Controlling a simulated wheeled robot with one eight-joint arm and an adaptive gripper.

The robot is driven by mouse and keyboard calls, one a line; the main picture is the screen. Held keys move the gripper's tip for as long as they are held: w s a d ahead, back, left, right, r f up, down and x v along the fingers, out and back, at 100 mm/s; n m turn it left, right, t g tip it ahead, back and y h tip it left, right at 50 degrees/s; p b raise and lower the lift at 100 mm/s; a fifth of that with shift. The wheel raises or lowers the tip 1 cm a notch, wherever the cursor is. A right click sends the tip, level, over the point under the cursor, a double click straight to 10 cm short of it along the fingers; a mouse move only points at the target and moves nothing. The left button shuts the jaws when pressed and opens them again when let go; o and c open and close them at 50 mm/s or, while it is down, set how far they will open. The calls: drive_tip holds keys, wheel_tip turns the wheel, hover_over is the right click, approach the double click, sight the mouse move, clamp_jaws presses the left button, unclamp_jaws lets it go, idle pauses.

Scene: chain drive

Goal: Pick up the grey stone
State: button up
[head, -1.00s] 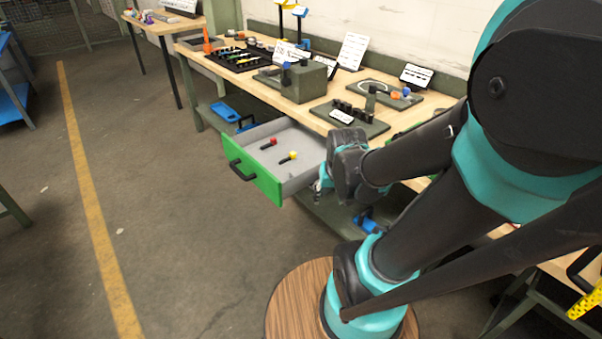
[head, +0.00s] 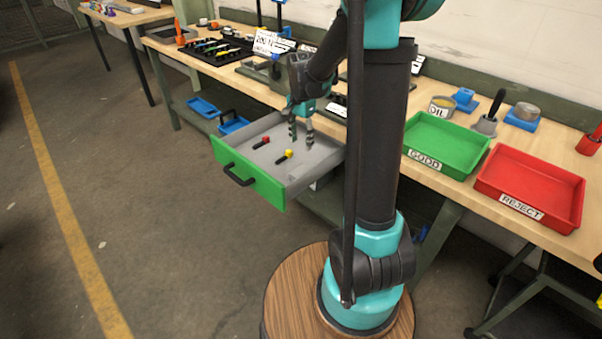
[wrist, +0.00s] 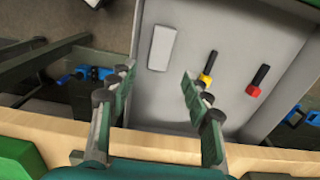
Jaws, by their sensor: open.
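The grey stone (wrist: 162,47) shows in the wrist view as a pale grey oblong block lying on the floor of the open drawer (wrist: 222,30), near its left wall. I cannot make the stone out in the head view. My gripper (head: 300,133) is open and empty over the back part of the drawer, fingers pointing down. In the wrist view my gripper (wrist: 157,82) has its fingers spread on either side, with the stone beyond the tips, apart from them and roughly in line with the gap.
A yellow-headed bolt (wrist: 207,70) and a red-headed bolt (wrist: 258,80) lie right of the stone. The drawer has a green front (head: 247,178). The table edge (wrist: 65,128) is close beneath my gripper. Green (head: 446,142) and red (head: 530,188) trays stand on the table.

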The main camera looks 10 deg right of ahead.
hover_over(301, 169)
drive_tip(key=f, duration=0.9)
drive_tip(key=shift+s, duration=0.35)
drive_tip(key=shift+w+f, duration=0.15)
drive_tip(key=shift+f, duration=1.2)
drive_tip(key=shift+w+f, duration=0.1)
drive_tip(key=shift+f, duration=1.25)
clamp_jaws()
